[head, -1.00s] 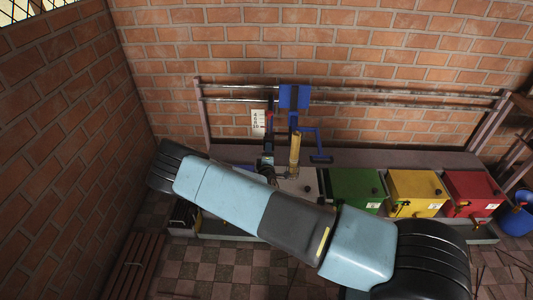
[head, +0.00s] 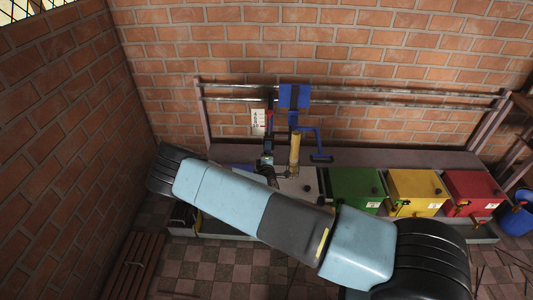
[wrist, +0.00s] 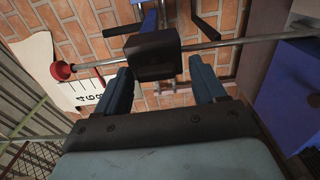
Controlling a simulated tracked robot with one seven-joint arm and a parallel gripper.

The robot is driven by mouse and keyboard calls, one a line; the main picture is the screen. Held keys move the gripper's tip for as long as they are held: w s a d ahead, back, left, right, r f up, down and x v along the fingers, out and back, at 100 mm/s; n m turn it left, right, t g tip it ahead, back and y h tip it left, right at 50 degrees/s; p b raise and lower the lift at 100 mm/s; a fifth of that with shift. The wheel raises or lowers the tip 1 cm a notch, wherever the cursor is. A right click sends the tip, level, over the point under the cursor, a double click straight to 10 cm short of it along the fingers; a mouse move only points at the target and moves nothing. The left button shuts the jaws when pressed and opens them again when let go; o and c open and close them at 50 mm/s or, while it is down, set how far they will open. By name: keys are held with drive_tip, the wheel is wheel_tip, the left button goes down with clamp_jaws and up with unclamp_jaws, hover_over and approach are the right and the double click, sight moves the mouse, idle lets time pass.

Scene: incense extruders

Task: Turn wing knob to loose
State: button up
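In the wrist view a dark block-shaped piece (wrist: 153,56) sits on a metal rod, just past and partly between my fingertips; I cannot tell whether they touch it. It may be the wing knob, but its shape does not clearly show wings. A red ball (wrist: 62,71) is at the rod's left end. My gripper (wrist: 160,68) has its two dark blue fingers apart, one at each side of the block. In the head view my gripper (head: 267,158) is small and partly hidden by my arm, beside a yellow-tan cylinder (head: 295,148).
A white numbered scale card (wrist: 75,85) is behind the red ball. A blue panel (wrist: 295,85) stands close on the right. Green (head: 354,188), yellow (head: 417,190) and red (head: 472,192) boxes line the bench. A brick wall (head: 390,60) is behind.

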drive_tip(key=shift+r, duration=0.1)
drive_tip(key=s, duration=1.3)
drive_tip(key=shift+s+a, duration=0.2)
drive_tip(key=shift+s, duration=0.2)
drive_tip(key=w+d+r+m+g, duration=0.2)
drive_tip(key=r+m+g, duration=0.35)
drive_tip(key=r, duration=0.25)
drive_tip(key=w+d+r+m+g, duration=0.1)
drive_tip(key=w+r+m+g, duration=0.1)
drive_tip(key=r+m+g, duration=0.4)
drive_tip(key=s+d+r+m+y, duration=0.1)
drive_tip(key=s+d+r+m, duration=0.15)
drive_tip(key=r, duration=0.75)
drive_tip(key=s+d+r+m+y, duration=0.1)
drive_tip(key=s+d+r, duration=0.25)
drive_tip(key=r, duration=0.65)
drive_tip(key=s+d+r+m, duration=0.1)
drive_tip(key=s+d+r, duration=0.8)
drive_tip(key=s+r, duration=0.4)
drive_tip(key=s+d+r+m, duration=0.1)
drive_tip(key=s+d+r, duration=0.1)
drive_tip(key=s, duration=0.5)
drive_tip(key=s+d+r+h, duration=0.1)
drive_tip(key=s+d+r, duration=0.2)
drive_tip(key=s, duration=0.4)
drive_tip(key=shift+s+d+r+m+g, duration=0.25)
drive_tip(key=shift+d+m+g, duration=0.2)
drive_tip(key=shift+d, duration=0.25)
